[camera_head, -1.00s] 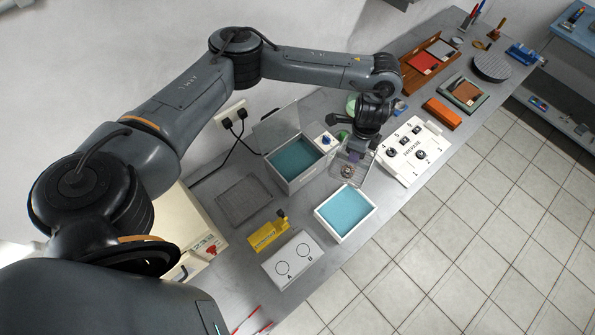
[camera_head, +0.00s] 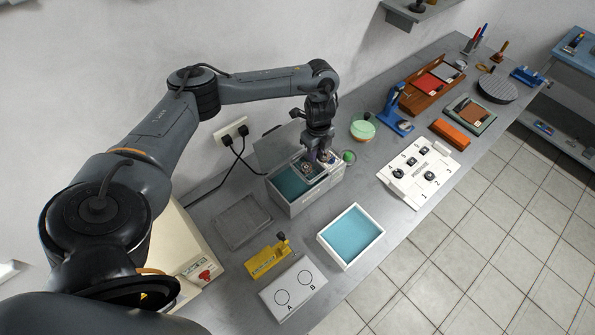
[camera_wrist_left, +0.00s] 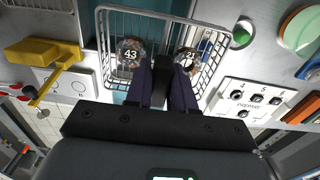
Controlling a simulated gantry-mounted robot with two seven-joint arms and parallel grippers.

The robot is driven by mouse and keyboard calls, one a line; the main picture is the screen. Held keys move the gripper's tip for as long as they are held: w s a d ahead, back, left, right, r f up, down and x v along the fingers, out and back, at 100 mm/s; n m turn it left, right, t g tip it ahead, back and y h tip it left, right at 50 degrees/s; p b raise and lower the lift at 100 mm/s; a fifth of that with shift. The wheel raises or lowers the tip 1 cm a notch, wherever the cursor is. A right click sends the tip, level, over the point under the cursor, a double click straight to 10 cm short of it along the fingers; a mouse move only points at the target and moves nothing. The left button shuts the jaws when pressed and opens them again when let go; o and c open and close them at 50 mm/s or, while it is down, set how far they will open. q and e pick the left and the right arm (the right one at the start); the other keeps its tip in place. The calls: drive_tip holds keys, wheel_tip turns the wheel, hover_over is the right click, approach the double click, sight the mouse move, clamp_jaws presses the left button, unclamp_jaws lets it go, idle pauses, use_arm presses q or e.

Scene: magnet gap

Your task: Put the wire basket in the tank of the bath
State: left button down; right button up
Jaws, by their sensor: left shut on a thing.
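The wire basket (camera_head: 307,170) hangs from my left gripper (camera_head: 325,157) over the right part of the bath (camera_head: 303,203). In the left wrist view the basket (camera_wrist_left: 104,55) holds two round pieces, one marked 43. My left gripper's fingers (camera_wrist_left: 163,62) are shut at the basket's near middle. The bath is a grey box with its lid raised behind it and blue-green liquid in the tank (camera_head: 287,183). The left part of the tank is uncovered. The basket's height relative to the tank rim is hard to tell. My right gripper is not in view.
A white tray of blue liquid (camera_head: 351,236) stands in front of the bath. A yellow device (camera_head: 267,259), a white plate marked A and B (camera_head: 293,288) and a dark mesh mat (camera_head: 241,221) lie to the left. A numbered white panel (camera_head: 420,172) lies to the right.

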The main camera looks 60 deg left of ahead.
sight(298, 166)
use_arm(q)
drive_tip(key=s+f, duration=0.1)
drive_tip(key=s+a+f+p, duration=0.1)
drive_tip(key=s, duration=0.1)
drive_tip(key=s+f, duration=0.1)
drive_tip(key=s, duration=0.1)
drive_tip(key=shift+a, duration=0.3)
drive_tip(key=shift+s+f, duration=0.3)
drive_tip(key=shift+f+p, duration=0.6)
drive_tip(key=shift+f, duration=1.35)
drive_tip(key=shift+f, duration=0.35)
drive_tip(key=shift+f+b, duration=0.3)
drive_tip(key=c, duration=1)
unclamp_jaws()
drive_tip(key=shift+a+f, duration=0.1)
drive_tip(key=shift+o, duration=0.2)
